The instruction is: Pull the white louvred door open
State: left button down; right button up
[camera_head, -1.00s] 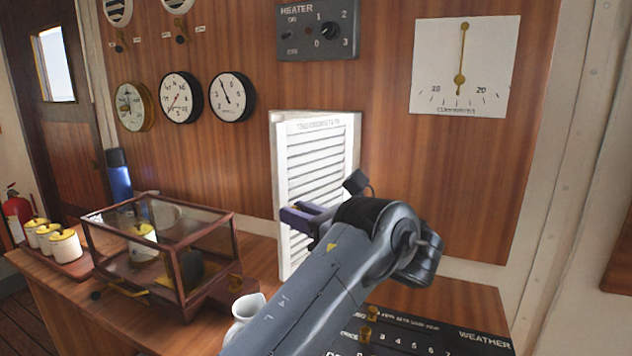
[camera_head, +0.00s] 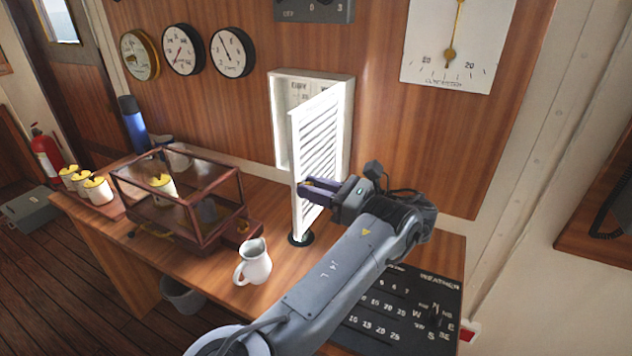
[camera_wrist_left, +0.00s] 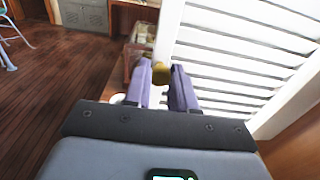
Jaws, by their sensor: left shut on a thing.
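The white louvred door (camera_head: 318,150) stands ajar, swung out from its white wall box (camera_head: 284,110); part of the box's inside shows to its left. My left gripper (camera_head: 308,189) is at the door's free edge, low down. In the left wrist view, the louvred door (camera_wrist_left: 245,45) fills the right side, and a small brass knob (camera_wrist_left: 161,72) sits between the fingertips of my left gripper (camera_wrist_left: 163,78). The fingers are shut on this knob. The knob is mostly hidden in the head view. My right gripper is not in view.
A white jug (camera_head: 254,264) stands on the wooden counter (camera_head: 215,290) below the door. A glass case (camera_head: 180,205) is to its left, and a black weather board (camera_head: 405,310) lies at the right. Open floor (camera_head: 90,285) is at the left.

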pick_arm(q)
jog(key=shift+r, duration=0.25)
jog(key=c, duration=1.1)
grip_release()
jog(key=shift+o, duration=0.8)
jog(key=shift+f, duration=0.1)
jog(key=shift+f, duration=0.1)
